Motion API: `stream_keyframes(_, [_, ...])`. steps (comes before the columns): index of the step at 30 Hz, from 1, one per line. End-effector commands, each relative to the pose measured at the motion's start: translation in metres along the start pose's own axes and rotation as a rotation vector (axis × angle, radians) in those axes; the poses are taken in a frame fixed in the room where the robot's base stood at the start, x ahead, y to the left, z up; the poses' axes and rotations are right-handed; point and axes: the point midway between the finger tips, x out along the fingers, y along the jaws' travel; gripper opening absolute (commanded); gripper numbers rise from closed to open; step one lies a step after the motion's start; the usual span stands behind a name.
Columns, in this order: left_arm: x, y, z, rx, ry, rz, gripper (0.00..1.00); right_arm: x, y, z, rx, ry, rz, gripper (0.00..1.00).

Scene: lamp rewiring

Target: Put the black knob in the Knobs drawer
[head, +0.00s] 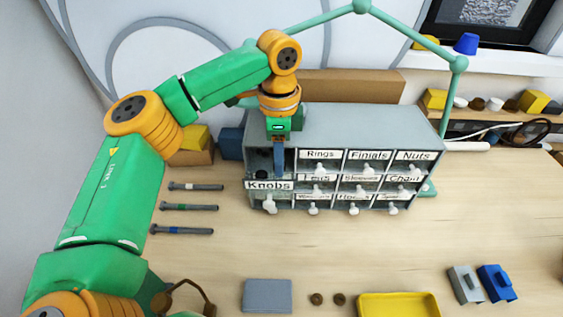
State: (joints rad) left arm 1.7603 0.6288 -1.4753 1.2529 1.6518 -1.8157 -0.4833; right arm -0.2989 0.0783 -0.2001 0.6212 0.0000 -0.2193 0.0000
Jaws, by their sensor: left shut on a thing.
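The Knobs drawer (268,186) is at the left end of the grey drawer cabinet (350,126). It is pulled out toward the front, with its label and white pull showing. My left gripper (279,172) points down over the opening of this drawer and is shut, its fingertips low at the drawer. A small dark shape beside the fingers looks like the black knob (262,163); the grip on it is mostly hidden. My right gripper is not in view.
Other labelled drawers with white pulls fill the cabinet front. A grey block (267,296), a yellow tray (398,305) and a blue block (496,283) lie along the front. The table middle is clear.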

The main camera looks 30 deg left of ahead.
Motion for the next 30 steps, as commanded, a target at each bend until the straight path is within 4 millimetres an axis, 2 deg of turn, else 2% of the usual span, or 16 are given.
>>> stream_keyframes(7, [0.04,-0.011,0.01,-0.004,-0.002,0.001,0.0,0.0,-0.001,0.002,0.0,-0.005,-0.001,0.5])
stream_keyframes(19, [0.047,-0.012,0.011,-0.003,0.001,0.001,0.0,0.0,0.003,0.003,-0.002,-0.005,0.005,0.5])
stream_keyframes(20, [0.047,-0.012,0.011,-0.003,0.001,0.0,0.36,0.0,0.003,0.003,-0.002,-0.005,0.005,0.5])
stream_keyframes(21, [0.047,-0.012,0.011,-0.003,0.001,0.0,0.43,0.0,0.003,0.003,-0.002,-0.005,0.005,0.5])
stream_keyframes(30, [0.046,-0.012,0.011,-0.003,0.0,0.0,0.43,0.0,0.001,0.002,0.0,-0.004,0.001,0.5])
